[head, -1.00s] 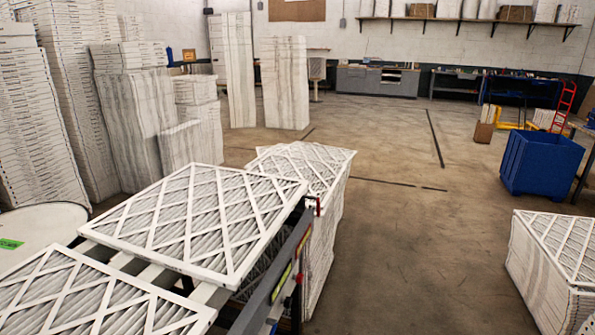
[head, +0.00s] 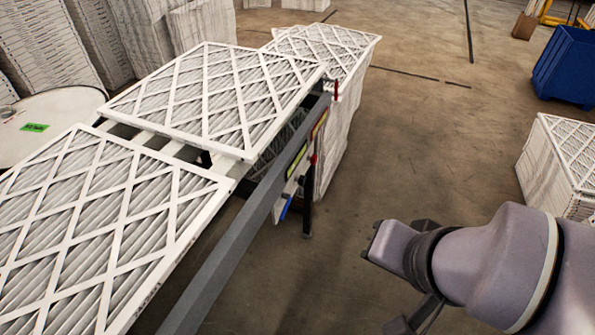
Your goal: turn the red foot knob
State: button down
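A small red part (head: 313,159) shows on the side of the grey conveyor rail (head: 262,200), near the top of a dark leg (head: 308,205). A second red piece (head: 335,90) stands up at the rail's far end. I cannot tell whether either is the red foot knob. The leg ends in a small dark foot on the floor. My arm reaches in from the right, and my gripper (head: 412,275) is partly hidden behind it. Dark gripper parts show above and below the wrist, to the right of the leg and apart from it. Its opening cannot be made out.
Framed filters (head: 222,95) lie on the conveyor. A filter stack (head: 345,110) stands behind its far end. Another stack (head: 555,170) and a blue bin (head: 565,65) are at the right.

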aim_at(314, 159)
jog(key=i+l, duration=0.3)
jog(key=i, duration=0.2)
jog(key=i+l, duration=0.25)
jog(key=i, duration=0.2)
jog(key=i+l+u, duration=0.1)
jog(key=i+l, duration=0.2)
jog(key=i, duration=0.2)
